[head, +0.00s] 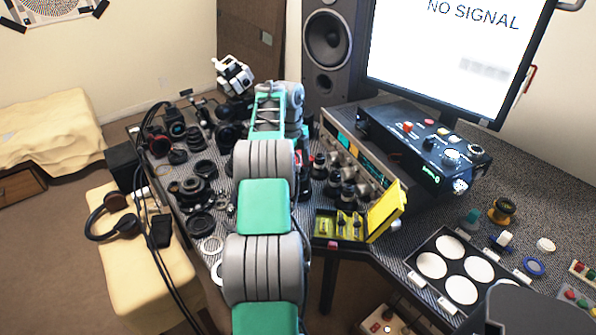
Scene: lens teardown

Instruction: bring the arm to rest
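My arm, green and grey, reaches from the bottom middle up over the dark work table (383,275). Its far end bends near the back of the table. A white and black part beside the far end looks like my gripper (233,76). It is small, and I cannot see clearly whether its fingers are apart or hold anything. It appears above the dark lens parts at the back left.
Lens parts and rings (197,190) crowd the table left of my arm. To the right are a yellow case (385,212), a black control box (425,145), a monitor (450,50) and a tray of white discs (420,277). A speaker (327,45) stands behind. Headphones (110,216) lie on the left.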

